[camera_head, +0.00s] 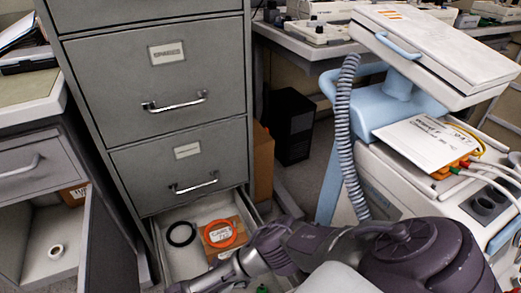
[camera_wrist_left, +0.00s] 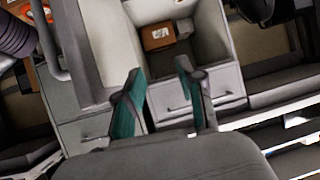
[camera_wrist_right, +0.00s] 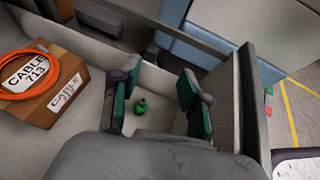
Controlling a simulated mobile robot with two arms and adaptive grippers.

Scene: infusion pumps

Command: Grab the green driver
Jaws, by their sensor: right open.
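The green driver shows as a small rounded green piece in the right wrist view (camera_wrist_right: 140,106), lying on the floor of an open grey drawer. A bit of green also shows at the bottom edge of the head view (camera_head: 262,289). My right gripper (camera_wrist_right: 160,68) is open and empty, its teal-padded fingers apart above the drawer, with the green piece seen between them, closer to the left finger. My left gripper (camera_wrist_left: 159,70) is open with nothing between its fingers; it is not seen in the head view.
In the drawer (camera_head: 196,214) lie an orange cable coil (camera_head: 220,233) on a cardboard box (camera_wrist_right: 67,97) and a black ring (camera_head: 181,234). The drawer wall (camera_wrist_right: 252,100) stands close right of my right gripper. A grey filing cabinet (camera_head: 157,120) rises behind; a white-blue machine (camera_head: 420,160) stands right.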

